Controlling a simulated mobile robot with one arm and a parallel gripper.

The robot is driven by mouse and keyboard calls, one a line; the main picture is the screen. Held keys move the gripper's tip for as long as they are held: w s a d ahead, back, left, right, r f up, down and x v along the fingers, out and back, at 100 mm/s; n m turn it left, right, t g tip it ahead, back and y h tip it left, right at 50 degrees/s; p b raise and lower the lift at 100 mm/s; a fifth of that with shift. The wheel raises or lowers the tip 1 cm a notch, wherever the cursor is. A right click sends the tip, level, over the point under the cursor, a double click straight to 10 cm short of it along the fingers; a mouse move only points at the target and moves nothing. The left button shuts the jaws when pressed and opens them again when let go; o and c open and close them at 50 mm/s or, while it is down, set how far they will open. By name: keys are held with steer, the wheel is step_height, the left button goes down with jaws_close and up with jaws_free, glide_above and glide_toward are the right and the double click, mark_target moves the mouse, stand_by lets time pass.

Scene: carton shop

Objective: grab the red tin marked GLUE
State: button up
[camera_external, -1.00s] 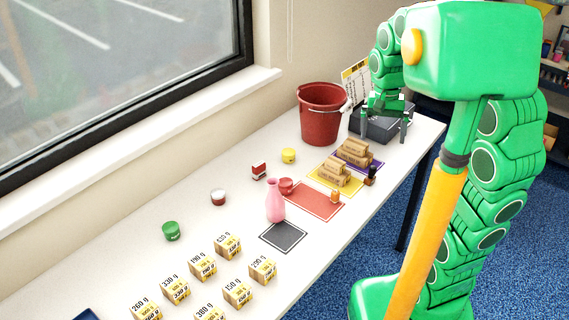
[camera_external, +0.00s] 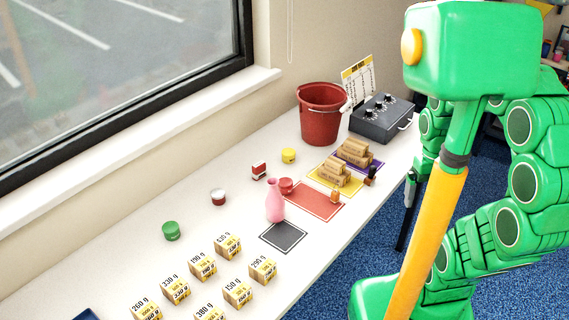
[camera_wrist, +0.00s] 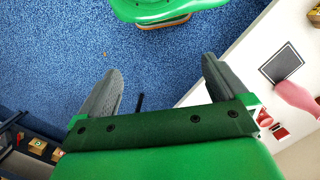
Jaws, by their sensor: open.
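A small red tin (camera_external: 286,186) stands at the back edge of the red mat, just behind the pink vase. Another small tin, dark red with a white top (camera_external: 218,197), stands on the table to its left. No GLUE marking is legible on either one. My gripper (camera_external: 411,188) is past the table's front edge, well to the right of both tins, and partly hidden by my own body. In the wrist view my gripper (camera_wrist: 158,82) is open with nothing between its fingers, over the blue floor.
A pink vase (camera_external: 275,203) stands close in front of the red tin. A green tin (camera_external: 171,231), a yellow tin (camera_external: 288,155), a red-and-white box (camera_external: 259,171), stacked cartons (camera_external: 333,173), a red bucket (camera_external: 322,115) and several weight-marked boxes (camera_external: 263,269) are on the table.

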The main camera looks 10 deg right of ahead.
steer(key=shift+c, duration=1.1)
